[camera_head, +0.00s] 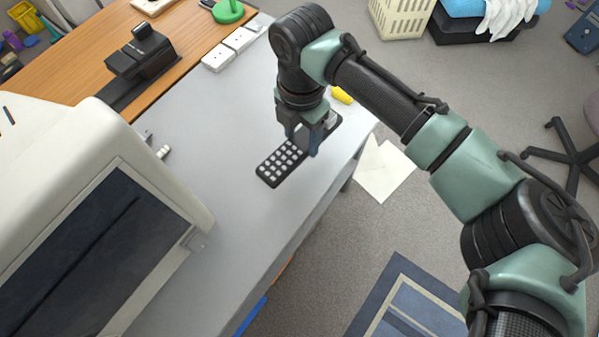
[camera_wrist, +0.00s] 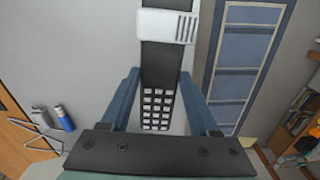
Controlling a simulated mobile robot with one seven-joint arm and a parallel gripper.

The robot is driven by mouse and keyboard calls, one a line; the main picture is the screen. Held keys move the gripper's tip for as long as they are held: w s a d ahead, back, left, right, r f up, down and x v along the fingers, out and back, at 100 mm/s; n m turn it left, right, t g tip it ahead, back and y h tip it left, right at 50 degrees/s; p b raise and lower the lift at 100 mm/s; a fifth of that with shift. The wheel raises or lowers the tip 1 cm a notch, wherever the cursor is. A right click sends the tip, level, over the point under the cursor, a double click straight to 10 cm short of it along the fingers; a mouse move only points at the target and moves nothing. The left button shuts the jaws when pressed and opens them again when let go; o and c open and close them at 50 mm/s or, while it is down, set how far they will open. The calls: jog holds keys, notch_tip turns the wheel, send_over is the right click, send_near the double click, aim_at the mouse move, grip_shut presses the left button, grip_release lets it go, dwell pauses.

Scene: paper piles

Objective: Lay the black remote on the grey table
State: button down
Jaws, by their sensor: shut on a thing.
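The black remote (camera_head: 281,165) has rows of pale buttons. In the head view it shows over the grey table (camera_head: 230,130), near the right edge. My gripper (camera_head: 303,146) points down and is shut on the remote, around its middle. In the wrist view, the remote (camera_wrist: 159,100) runs between the two blue fingers of my gripper (camera_wrist: 160,78), its button end toward the camera. The fingers hide part of the remote in the head view. I cannot tell whether its underside touches the tabletop.
A large cream monitor (camera_head: 60,150) stands at the left. A white power strip (camera_head: 230,48) lies at the back, beside a wooden desk (camera_head: 95,50) with a black device (camera_head: 140,55). A yellow object (camera_head: 341,95) is near the right edge. Bare tabletop lies between monitor and remote.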

aim_at(300, 168)
jog(key=shift+w+a+f+n, duration=0.15)
jog(key=shift+w+f+n, duration=0.15)
jog(key=shift+n, duration=0.2)
notch_tip(300, 168, down, 10)
jog(key=shift+r+b, duration=0.2)
jog(key=shift+b, duration=0.3)
jog(key=shift+s+f, duration=0.1)
jog(key=shift+f, duration=0.1)
jog(key=shift+c, duration=0.6)
grip_release()
jog(key=shift+r, duration=0.1)
notch_tip(300, 168, up, 12)
jog(key=shift+r+p, duration=0.15)
jog(key=shift+p, duration=0.3)
